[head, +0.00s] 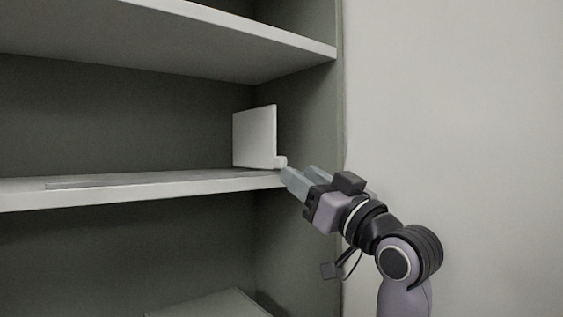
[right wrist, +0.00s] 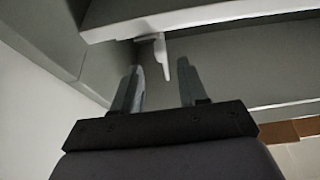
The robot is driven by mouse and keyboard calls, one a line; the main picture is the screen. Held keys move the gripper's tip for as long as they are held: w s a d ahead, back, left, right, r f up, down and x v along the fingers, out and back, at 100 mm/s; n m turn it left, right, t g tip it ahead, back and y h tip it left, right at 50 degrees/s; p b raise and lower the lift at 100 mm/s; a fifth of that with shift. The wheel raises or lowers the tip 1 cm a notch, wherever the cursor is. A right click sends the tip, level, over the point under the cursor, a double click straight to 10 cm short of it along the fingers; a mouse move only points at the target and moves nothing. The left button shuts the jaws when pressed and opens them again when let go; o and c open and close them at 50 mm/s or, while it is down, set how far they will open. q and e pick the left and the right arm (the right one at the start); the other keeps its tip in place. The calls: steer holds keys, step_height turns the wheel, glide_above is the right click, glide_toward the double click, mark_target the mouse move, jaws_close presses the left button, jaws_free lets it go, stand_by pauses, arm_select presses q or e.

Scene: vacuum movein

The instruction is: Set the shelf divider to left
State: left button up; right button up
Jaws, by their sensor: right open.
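The shelf divider (head: 255,137) is a pale upright plate near the right end of the middle shelf (head: 120,192). It has a small knob (head: 281,162) at its lower front corner. My right gripper (head: 287,177) is just in front of and below the knob, at the shelf's front edge. In the right wrist view the divider (right wrist: 159,52) shows ahead of the open fingers (right wrist: 160,88), with nothing seen between them. Whether a finger touches the knob I cannot tell. My left gripper is not in view.
A flat strip or track (head: 130,181) runs along the middle shelf, which is otherwise clear to the left of the divider. An upper shelf (head: 170,40) hangs above. The cabinet's right side wall (head: 310,120) is close to the divider. A flat pale object (head: 210,305) lies below.

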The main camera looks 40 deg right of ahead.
mark_target(285, 163)
steer(key=p+x, duration=0.1)
steer(key=x, duration=0.4)
steer(key=shift+w+r+p, duration=0.2)
steer(key=shift+p, duration=0.2)
steer(key=shift+w+r, duration=0.15)
steer(key=shift+w, duration=0.5)
jaws_close()
